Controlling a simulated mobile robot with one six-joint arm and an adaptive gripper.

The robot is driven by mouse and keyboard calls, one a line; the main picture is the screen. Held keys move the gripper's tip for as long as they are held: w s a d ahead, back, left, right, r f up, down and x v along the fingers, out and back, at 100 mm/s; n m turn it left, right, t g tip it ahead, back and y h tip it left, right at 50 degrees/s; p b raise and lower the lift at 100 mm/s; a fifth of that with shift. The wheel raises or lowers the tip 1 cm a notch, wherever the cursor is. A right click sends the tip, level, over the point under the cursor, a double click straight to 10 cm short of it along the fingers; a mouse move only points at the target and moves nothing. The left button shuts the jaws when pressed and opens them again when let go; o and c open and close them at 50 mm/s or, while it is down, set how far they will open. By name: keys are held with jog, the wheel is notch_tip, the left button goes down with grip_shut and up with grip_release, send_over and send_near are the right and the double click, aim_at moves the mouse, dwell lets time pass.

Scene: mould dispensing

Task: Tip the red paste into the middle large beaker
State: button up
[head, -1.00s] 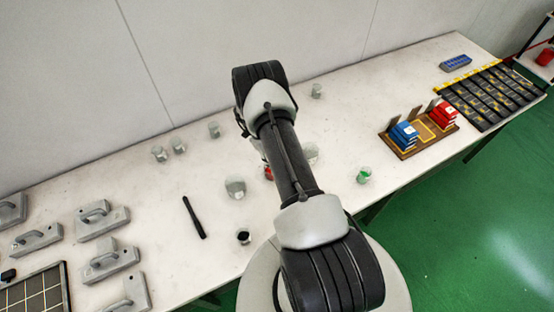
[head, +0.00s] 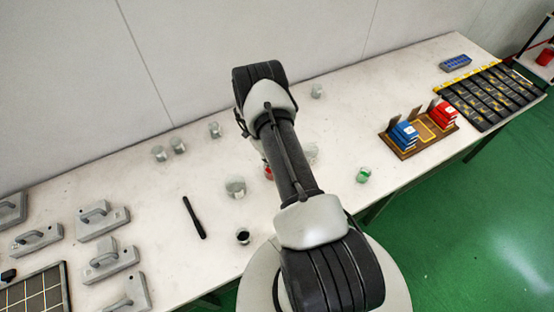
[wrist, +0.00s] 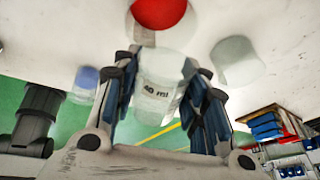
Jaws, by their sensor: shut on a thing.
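My gripper (wrist: 163,88) is shut on a small clear beaker (wrist: 158,93) marked "40 ml", between its two fingers in the wrist view. The red paste (wrist: 158,10) shows as a round patch at the top edge there, in a pale beaker (wrist: 165,38) just beyond the held one. In the head view, a bit of red (head: 268,172) shows beside my arm, which hides my gripper and most of that beaker. A large clear beaker (head: 235,187) stands left of it, and another (head: 311,152) is partly hidden to the right. I cannot tell whether paste is in the held beaker.
Small beakers (head: 178,146) stand near the wall. A beaker with green content (head: 362,175) stands right of my arm. A black stick (head: 194,217) and a dark cup (head: 243,236) lie front left. A wooden rack (head: 420,137) with blue and red items is at right.

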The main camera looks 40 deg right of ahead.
jog(key=shift+r, duration=0.15)
jog(key=shift+r+p, duration=1)
jog(key=shift+r, duration=0.9)
jog(key=shift+s+r+t+p, duration=0.1)
jog(key=shift+r+t+p, duration=0.35)
jog(key=shift+p, duration=0.8)
jog(key=t+p, duration=0.2)
jog(key=shift+t, duration=0.35)
jog(key=shift+d+f+t+y+b, duration=0.1)
jog(key=shift+f+t+y+b, duration=0.2)
jog(key=shift+t+b, duration=0.6)
jog(key=shift+b, duration=0.4)
jog(key=shift+r+b, duration=0.1)
jog(key=shift+b, duration=0.55)
jog(key=shift+m+t+b, duration=0.3)
jog(key=shift+t+b, duration=0.1)
jog(key=shift+b, duration=0.6)
jog(key=t+b, duration=0.1)
jog(key=b, duration=0.6)
jog(key=shift+r+t, duration=0.15)
jog(key=shift+t, duration=0.25)
